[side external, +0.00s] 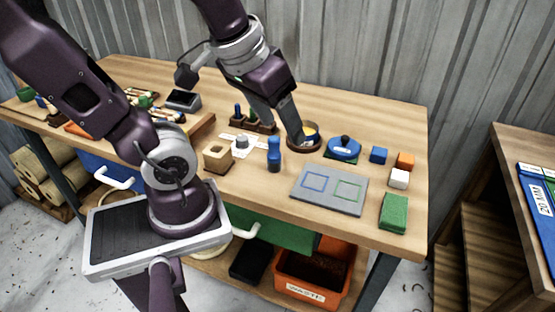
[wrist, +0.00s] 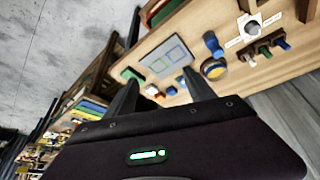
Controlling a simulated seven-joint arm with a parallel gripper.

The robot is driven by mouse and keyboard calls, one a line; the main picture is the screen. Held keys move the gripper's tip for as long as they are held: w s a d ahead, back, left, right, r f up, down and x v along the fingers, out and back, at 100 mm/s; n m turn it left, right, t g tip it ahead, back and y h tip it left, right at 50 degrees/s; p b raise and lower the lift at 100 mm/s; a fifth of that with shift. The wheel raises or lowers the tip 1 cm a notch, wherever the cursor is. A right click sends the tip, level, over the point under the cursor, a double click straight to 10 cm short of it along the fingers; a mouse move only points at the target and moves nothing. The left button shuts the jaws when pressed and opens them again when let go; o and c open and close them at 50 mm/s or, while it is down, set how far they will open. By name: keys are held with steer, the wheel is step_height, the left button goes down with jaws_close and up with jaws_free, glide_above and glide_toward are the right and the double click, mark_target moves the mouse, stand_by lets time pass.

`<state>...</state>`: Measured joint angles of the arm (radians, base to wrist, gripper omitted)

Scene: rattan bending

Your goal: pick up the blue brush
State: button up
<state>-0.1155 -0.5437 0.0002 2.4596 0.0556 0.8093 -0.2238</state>
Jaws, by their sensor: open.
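Two blue things could be the brush, and I cannot tell for certain which it is. My gripper (side external: 301,139) points down over the bowl, between the two blue things.
The round bowl (wrist: 214,69) has yellow inside. A grey plate (side external: 328,190) with blue and green outlines lies in front. A wooden block (side external: 217,158) stands left.

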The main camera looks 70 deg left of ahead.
steer(key=w+a+f+n+g, duration=0.1)
steer(key=w+a+f+n, duration=0.2)
steer(key=w+a+n, duration=0.15)
steer(key=n+g, duration=0.4)
steer(key=n, duration=0.6)
glide_above(274, 154)
steer(key=shift+y, duration=0.4)
step_height(274, 154, down, 14)
steer(key=shift+r, duration=0.1)
steer(key=f, duration=0.2)
steer(key=a+f, duration=0.1)
steer(key=f, duration=0.1)
steer(key=a+f, duration=0.1)
steer(key=f, duration=0.2)
steer(key=shift+w, duration=0.3)
steer(key=shift+r, duration=0.1)
jaws_close()
